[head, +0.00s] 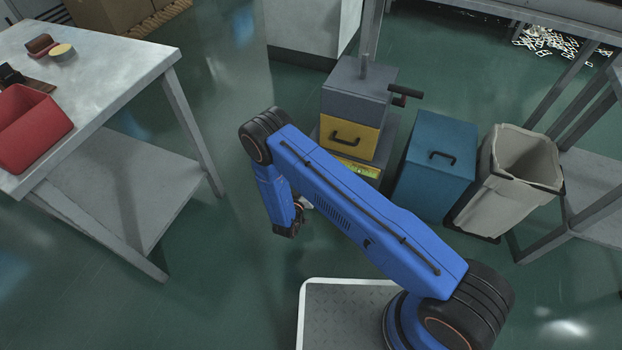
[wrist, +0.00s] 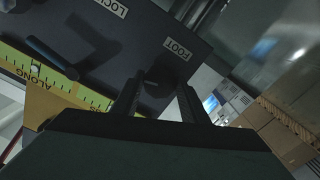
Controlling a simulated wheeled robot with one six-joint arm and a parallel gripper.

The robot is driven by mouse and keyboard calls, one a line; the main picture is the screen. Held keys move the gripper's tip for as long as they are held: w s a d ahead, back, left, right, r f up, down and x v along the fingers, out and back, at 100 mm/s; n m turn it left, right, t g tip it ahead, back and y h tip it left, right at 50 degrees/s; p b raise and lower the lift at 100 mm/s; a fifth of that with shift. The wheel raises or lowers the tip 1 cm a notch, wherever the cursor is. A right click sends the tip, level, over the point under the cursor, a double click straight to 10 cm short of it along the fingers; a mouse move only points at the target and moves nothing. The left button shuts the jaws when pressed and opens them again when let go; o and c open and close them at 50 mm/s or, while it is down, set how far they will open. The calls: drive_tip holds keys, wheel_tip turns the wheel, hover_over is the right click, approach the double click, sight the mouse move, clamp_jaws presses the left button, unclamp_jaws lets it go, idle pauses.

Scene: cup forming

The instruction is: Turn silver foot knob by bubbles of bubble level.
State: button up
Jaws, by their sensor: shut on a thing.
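In the wrist view the foot knob (wrist: 160,82) is a dark, shaded round shape below a FOOT label on a dark panel. My gripper (wrist: 158,92) has a finger on each side of it and is shut on it. In the head view the level's yellow-green strip (head: 356,168) shows low on the grey machine, partly behind my blue arm.
A black lever (wrist: 52,57) and a LOCK label (wrist: 112,7) are on the same panel. The machine has a yellow drawer (head: 350,138). A blue cabinet (head: 435,165) and a bin (head: 515,180) stand to its right. A workbench (head: 110,75) is at left, with clear floor between.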

drive_tip(key=o, duration=1.1)
drive_tip(key=shift+c, duration=0.2)
drive_tip(key=shift+s, duration=0.1)
drive_tip(key=v, duration=1.7)
drive_tip(key=shift+s+a, duration=0.1)
